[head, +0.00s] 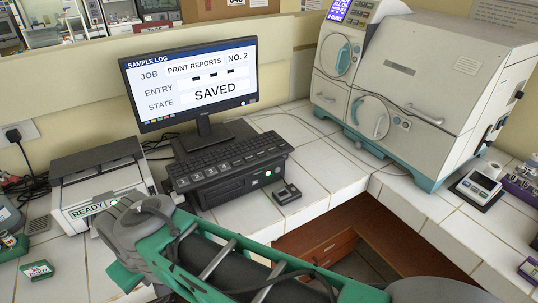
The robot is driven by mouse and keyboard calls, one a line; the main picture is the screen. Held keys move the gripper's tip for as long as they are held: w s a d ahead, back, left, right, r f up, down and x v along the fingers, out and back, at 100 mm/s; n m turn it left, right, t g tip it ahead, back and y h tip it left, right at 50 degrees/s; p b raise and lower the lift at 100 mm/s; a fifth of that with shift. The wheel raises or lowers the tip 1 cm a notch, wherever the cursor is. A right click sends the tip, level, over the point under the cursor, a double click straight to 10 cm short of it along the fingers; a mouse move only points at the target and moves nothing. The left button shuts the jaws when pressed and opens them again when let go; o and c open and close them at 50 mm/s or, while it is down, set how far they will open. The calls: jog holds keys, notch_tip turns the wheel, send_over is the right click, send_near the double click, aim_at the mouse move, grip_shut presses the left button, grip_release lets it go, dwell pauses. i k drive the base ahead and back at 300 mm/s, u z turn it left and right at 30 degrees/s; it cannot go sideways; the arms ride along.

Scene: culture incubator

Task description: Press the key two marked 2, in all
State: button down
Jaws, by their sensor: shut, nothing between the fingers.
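The black keyboard (232,157) lies on top of a black box below the monitor. The monitor (190,82) reads "SAMPLE LOG", job "PRINT REPORTS NO. 2", three dashes at entry, and state "SAVED". My gripper (108,212) is at the lower left, in front of the printer, left of the keyboard and apart from it. It is shut and empty; its fingertips are partly hidden by my wrist.
The printer (98,170) shows "READY". The black box (240,182) under the keyboard has a green light. A small dark device (286,193) lies right of it. The large incubator (415,80) stands at the right. White tiles (325,165) between are mostly clear.

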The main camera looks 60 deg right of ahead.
aim_at(197, 177)
jog(key=z, duration=0.9)
jog(key=k, duration=0.3)
jog(key=z, duration=0.5)
jog(key=i, duration=0.45)
jog(key=u, duration=0.05)
